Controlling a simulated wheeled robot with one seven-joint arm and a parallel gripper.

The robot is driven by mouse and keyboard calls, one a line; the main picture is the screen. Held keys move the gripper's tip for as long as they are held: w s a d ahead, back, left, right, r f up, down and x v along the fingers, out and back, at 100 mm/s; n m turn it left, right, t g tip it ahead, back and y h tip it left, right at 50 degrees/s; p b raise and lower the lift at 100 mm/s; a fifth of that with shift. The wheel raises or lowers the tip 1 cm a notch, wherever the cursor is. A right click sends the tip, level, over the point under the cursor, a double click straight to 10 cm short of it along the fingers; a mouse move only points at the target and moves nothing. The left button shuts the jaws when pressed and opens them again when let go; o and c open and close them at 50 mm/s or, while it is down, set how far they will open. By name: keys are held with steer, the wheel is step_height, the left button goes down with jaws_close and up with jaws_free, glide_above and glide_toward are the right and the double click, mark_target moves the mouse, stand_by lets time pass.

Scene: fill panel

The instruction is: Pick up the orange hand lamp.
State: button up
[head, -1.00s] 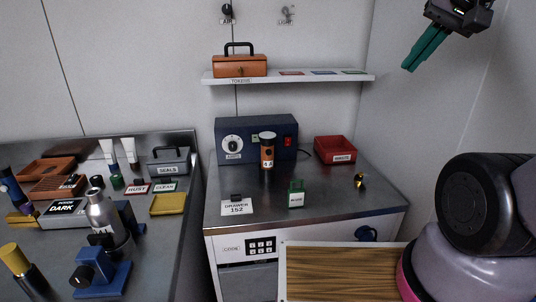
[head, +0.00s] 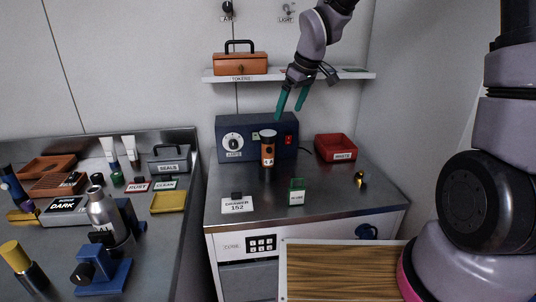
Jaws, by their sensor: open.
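My gripper (head: 290,116) has two green fingers spread apart, pointing down. It is above and a little to the right of the lamp in the picture, empty and not touching it.
Behind the lamp is the blue box (head: 228,152) with a dial. A red tray (head: 336,148) is to the right, and a green labelled item (head: 297,191) in front. A shelf (head: 217,78) with an orange toolbox (head: 240,64) hangs above. The bench (head: 160,232) at left is crowded.

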mark_target(269, 133)
steer(key=shift+n+g+y, duration=0.3)
steer(key=shift+n, duration=0.5)
steer(key=a+f, duration=0.1)
steer(key=f, duration=0.1)
steer(key=w+a+f, duration=0.1)
steer(key=a+f, duration=0.1)
steer(key=f, duration=0.1)
steer(key=a+f, duration=0.2)
steer(key=shift+w+a+f, duration=0.2)
steer(key=shift+a, duration=0.05)
steer(key=x, duration=0.5)
steer(key=shift+w+a+f, duration=0.2)
steer(key=shift+f, duration=0.1)
steer(key=shift+r, duration=0.1)
jaws_close()
